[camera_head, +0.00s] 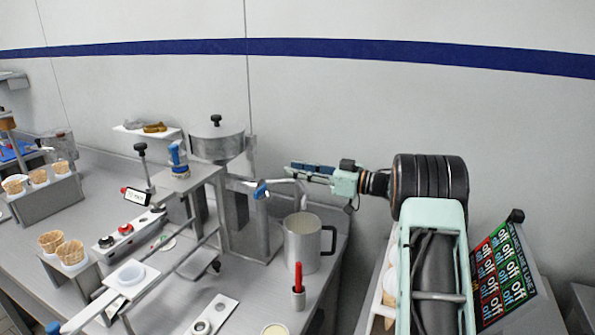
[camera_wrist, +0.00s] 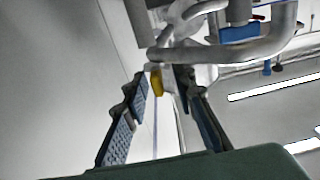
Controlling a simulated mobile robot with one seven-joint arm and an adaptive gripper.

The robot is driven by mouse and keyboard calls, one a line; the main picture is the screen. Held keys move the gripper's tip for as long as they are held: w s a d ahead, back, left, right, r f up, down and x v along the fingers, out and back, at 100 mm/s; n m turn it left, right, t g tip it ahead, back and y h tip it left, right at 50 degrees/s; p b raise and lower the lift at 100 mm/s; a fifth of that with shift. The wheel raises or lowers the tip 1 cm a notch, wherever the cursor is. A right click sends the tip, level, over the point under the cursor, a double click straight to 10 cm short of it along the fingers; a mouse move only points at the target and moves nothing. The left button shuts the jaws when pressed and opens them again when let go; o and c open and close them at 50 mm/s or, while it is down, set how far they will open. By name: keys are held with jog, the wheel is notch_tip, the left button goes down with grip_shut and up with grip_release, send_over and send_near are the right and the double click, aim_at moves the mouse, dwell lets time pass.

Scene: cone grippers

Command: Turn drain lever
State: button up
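My gripper (camera_head: 291,171) reaches in from the right, beside the curved grey spout pipe of the machine with the lidded pot (camera_head: 217,143). In the wrist view my gripper's two dark fingers (camera_wrist: 162,80) are apart, with a gap between them. A small yellow piece (camera_wrist: 156,83) shows between the fingertips, below the grey pipe (camera_wrist: 225,50); I cannot tell whether either finger touches it. A blue handle (camera_head: 261,190) sits at the pipe, left of and below my gripper; a blue part (camera_wrist: 239,33) also shows in the wrist view. Which of these is the drain lever is unclear.
A steel jug (camera_head: 303,243) stands under the spout. A red-handled tool (camera_head: 298,282) stands in front of it. Cone holders (camera_head: 48,199) and a control box (camera_head: 128,231) are to the left. A colored sign board (camera_head: 503,268) is at the right. The wall is close behind.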

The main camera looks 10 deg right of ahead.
notch_tip(320, 180, up, 10)
jog(key=shift+f, duration=0.1)
dwell(0.4)
